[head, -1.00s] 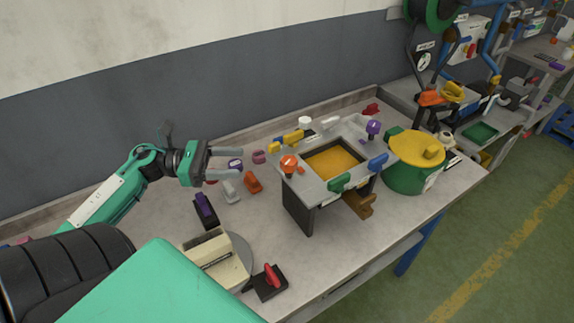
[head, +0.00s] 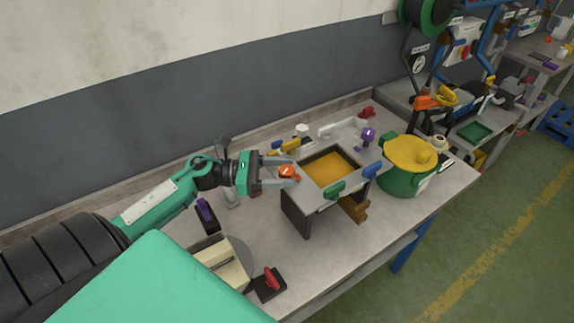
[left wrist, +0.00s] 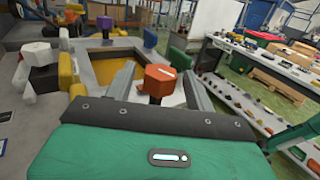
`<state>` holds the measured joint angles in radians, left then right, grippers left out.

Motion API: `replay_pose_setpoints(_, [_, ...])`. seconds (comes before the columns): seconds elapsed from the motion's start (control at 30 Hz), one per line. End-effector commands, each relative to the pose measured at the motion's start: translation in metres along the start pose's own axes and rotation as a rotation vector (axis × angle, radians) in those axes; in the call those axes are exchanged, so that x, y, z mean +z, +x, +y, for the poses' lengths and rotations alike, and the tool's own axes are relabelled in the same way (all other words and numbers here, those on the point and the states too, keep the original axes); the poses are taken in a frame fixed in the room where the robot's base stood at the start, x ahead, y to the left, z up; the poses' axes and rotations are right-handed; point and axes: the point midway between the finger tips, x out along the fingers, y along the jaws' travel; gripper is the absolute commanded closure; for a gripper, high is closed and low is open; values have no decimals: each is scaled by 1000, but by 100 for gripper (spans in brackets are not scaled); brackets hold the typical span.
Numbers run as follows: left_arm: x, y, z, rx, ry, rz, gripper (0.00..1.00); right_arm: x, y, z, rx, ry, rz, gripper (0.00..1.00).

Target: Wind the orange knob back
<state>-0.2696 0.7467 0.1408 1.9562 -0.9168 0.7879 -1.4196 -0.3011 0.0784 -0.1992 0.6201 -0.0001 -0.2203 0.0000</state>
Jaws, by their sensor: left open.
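The orange knob (head: 287,171) stands on the near left corner of a grey raised frame (head: 306,187) with an ochre-yellow middle. In the left wrist view the knob (left wrist: 160,78) is orange-red and faceted, with a white mark on top and a dark stem. My left gripper (head: 292,171) is open, with its fingers reaching around the knob from the left. In the left wrist view its two fingers (left wrist: 160,85) lie on either side of the knob, with gaps showing. My right gripper is not in view.
A green pot with a yellow lid (head: 410,155) stands right. A red-handled switch (head: 271,281) sits near the front edge.

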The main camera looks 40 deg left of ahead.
Motion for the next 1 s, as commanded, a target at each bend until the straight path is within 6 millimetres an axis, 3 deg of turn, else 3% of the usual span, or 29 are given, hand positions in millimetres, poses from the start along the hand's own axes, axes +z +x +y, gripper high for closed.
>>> replay_pose_setpoints(0.17, [1, 12, 0, -1, 1, 0, 45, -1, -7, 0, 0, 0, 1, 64])
replay_pose_setpoints(0.47, [0, 14, 0, -1, 0, 0, 45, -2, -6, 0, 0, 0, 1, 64])
replay_pose_setpoints(0.7, [0, 14, 0, -1, 0, 0, 89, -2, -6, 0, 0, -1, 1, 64])
replay_pose_setpoints(1.0, [0, 14, 0, 27, -1, 0, 90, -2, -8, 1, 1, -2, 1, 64])
